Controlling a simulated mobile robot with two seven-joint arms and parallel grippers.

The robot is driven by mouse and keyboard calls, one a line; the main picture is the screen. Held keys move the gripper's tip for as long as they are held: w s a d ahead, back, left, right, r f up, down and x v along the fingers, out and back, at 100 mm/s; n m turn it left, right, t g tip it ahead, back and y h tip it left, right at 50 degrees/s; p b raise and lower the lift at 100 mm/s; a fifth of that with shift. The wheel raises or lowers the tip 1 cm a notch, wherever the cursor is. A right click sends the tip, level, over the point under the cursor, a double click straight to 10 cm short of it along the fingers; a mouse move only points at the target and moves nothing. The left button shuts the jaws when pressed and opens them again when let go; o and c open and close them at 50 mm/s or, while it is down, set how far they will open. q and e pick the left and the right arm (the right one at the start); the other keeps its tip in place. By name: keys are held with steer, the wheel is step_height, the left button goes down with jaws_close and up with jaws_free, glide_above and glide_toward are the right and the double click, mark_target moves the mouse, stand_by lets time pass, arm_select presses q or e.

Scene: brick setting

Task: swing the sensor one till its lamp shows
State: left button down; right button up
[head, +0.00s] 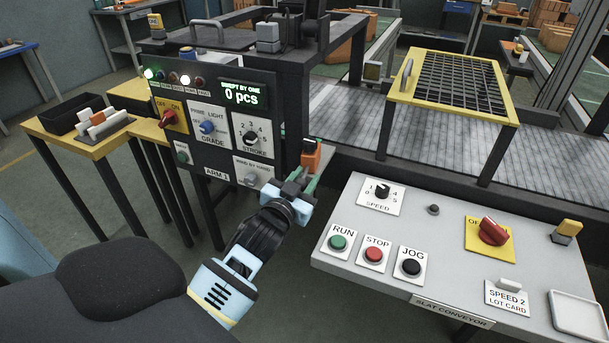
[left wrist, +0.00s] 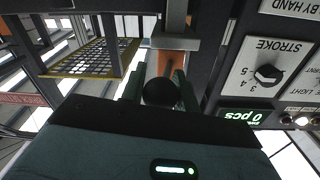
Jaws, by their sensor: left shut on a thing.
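The orange sensor (head: 312,154) sits at the right side of the dark control cabinet, beside the slat conveyor. It also shows in the left wrist view (left wrist: 166,62), with a round black knob (left wrist: 160,92) in front of it. My left gripper (head: 303,176) reaches up to the sensor from below. In the left wrist view its green fingers (left wrist: 158,88) stand on either side of the knob, shut on it. I see no lit lamp on the sensor; much of it is hidden by my gripper. My right gripper is not in view.
The cabinet's panel (head: 214,122) has a row of lamps, the leftmost lit, and a display (head: 243,94) reading 0 pcs. A grey console (head: 455,235) with buttons stands at right. A yellow-framed grid guard (head: 452,84) covers part of the conveyor. A yellow table (head: 75,141) stands at left.

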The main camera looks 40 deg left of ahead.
arm_select(q)
steer(key=shift+a+r+h, duration=0.2)
steer(key=shift+h, duration=0.1)
steer(key=shift+s+f+m+h+p, duration=0.1)
steer(key=shift+f+m+h+p, duration=0.1)
steer(key=shift+m+h+p, duration=0.15)
steer(key=c, duration=1.1)
jaws_free()
steer(key=shift+o, duration=0.2)
steer(key=s, duration=0.7)
steer(key=shift+s+d, duration=0.35)
steer(key=shift+d, duration=0.05)
